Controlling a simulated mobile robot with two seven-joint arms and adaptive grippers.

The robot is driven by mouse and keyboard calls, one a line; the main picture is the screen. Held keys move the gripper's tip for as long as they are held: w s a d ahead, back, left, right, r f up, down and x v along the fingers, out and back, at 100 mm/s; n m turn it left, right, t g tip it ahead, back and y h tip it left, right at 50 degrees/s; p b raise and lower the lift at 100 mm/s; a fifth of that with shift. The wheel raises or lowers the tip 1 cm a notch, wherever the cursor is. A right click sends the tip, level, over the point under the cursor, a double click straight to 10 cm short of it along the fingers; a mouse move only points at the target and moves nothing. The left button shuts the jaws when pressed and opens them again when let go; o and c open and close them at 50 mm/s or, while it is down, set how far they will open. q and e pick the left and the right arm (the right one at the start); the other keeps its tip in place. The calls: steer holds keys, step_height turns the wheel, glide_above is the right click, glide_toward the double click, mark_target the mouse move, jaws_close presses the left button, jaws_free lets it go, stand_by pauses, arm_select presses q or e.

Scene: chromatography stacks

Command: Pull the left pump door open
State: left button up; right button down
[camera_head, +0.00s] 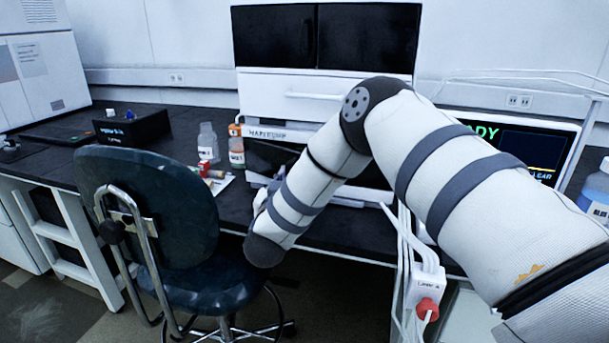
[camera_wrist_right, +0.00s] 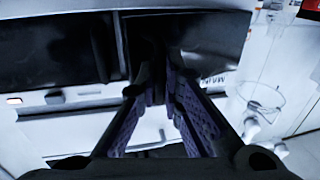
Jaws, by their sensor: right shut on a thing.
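The pump module stands in the middle stack in the head view, its label strip (camera_head: 267,132) to the left of my right forearm. Below the label is the dark left pump door (camera_head: 268,157), partly covered by my arm. In the right wrist view the same dark door (camera_wrist_right: 205,42) is at the upper right, with another dark panel (camera_wrist_right: 50,50) to its left. My right gripper (camera_wrist_right: 158,84) is shut on the door's dark handle, which is mostly hidden between the fingers. The door looks angled, but I cannot tell how far it is open. My left gripper is out of view.
A dark chair (camera_head: 150,215) stands at the left in front of the black bench (camera_head: 185,127). Bottles (camera_head: 208,143) stand left of the stack. A screen (camera_head: 530,145) is behind my arm.

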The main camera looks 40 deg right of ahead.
steer(key=w+a, duration=0.2)
steer(key=a, duration=0.6)
steer(key=shift+w+a+r, duration=0.25)
steer(key=shift+w+a, duration=0.1)
steer(key=shift+w, duration=0.05)
steer(key=shift+r, duration=0.1)
